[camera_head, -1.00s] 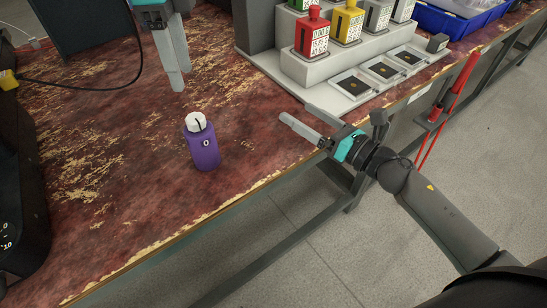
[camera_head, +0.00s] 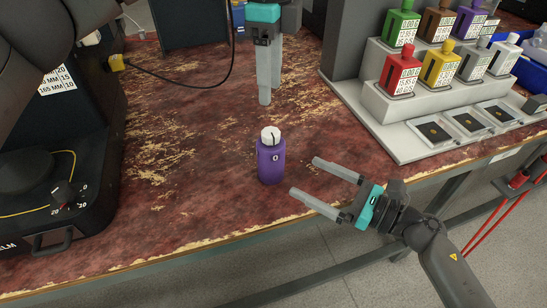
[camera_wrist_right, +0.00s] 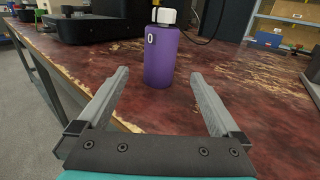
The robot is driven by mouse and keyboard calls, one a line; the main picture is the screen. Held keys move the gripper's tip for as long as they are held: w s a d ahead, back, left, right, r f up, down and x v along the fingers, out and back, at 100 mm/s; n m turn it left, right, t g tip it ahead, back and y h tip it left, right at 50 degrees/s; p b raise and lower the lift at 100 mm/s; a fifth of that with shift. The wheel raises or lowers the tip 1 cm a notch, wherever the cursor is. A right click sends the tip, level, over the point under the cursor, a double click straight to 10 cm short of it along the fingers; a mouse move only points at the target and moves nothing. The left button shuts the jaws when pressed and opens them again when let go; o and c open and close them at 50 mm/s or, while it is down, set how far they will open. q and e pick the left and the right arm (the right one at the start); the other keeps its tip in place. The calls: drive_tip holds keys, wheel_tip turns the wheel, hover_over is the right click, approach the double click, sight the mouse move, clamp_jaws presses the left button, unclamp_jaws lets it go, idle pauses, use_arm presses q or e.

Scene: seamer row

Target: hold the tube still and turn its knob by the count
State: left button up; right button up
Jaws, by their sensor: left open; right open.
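The purple tube (camera_head: 271,164) stands upright on the worn red bench top, with a white knob (camera_head: 270,134) on top and a "0" mark near its neck. The tube also shows in the right wrist view (camera_wrist_right: 165,58), ahead of and between the open fingers. My left gripper (camera_head: 264,98) points down above and behind the tube, apart from it; its fingers look close together from this side. My right gripper (camera_head: 326,182) is open and empty to the right of the tube, its fingers pointing toward it without touching.
A stepped grey rack (camera_head: 402,103) with several coloured bottles stands at the right, flat pads in front. A black machine (camera_head: 60,190) with a dial fills the left. A black cable (camera_head: 190,86) crosses the back. The bench's front edge (camera_head: 200,246) is close; the top around the tube is clear.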

sight(269, 158)
drive_tip(key=x, duration=1.1)
drive_tip(key=shift+d, duration=0.1)
